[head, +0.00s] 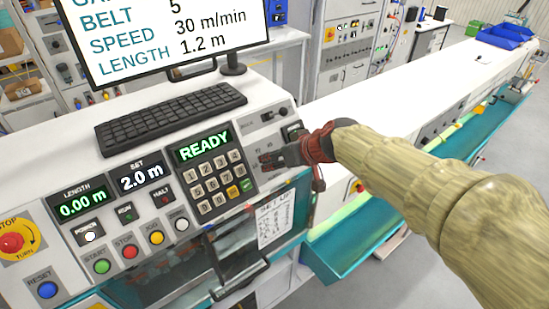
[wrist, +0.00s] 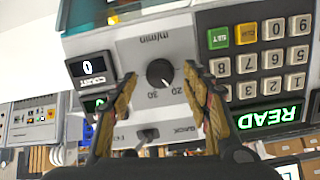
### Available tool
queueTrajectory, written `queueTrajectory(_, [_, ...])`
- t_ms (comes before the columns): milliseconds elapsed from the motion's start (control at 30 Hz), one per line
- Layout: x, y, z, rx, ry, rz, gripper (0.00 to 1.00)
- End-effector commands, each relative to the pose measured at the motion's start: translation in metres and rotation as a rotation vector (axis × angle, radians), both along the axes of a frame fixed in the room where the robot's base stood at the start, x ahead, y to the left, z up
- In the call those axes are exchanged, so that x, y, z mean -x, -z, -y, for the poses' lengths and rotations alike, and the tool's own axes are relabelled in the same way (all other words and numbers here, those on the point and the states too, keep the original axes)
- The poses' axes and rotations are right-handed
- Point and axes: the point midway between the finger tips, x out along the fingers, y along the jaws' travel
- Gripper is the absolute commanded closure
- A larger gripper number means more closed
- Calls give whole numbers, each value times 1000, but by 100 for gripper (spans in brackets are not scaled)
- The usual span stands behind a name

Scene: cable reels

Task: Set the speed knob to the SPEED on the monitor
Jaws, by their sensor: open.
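The monitor (head: 160,30) in the head view reads SPEED 30 m/min and LENGTH 1.2 m. The speed knob (wrist: 160,73) is round and black, on a grey panel marked m/min in the upside-down wrist view. Labels 20 and 30 show below it there; its light mark seems to point near the 20, though this is small. My gripper (wrist: 161,72) is open, with one finger on each side of the knob; contact cannot be told. In the head view my gripper (head: 268,160) is at the console's right end and hides the knob.
A keypad (head: 214,181) under a READY display stands left of my gripper. The black keyboard (head: 170,117) lies on the console top. A small lever switch (wrist: 147,134) sits near the knob. A teal trough (head: 370,235) runs along the right.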

Motion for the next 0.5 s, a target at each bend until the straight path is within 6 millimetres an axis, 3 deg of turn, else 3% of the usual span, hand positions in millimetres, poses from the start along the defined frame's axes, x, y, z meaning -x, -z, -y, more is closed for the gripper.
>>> queueTrajectory(200, [-13, 15, -8, 0, 0, 0, 52])
queueTrajectory(500, [-15, 17, -10, 0, 0, 1, 52])
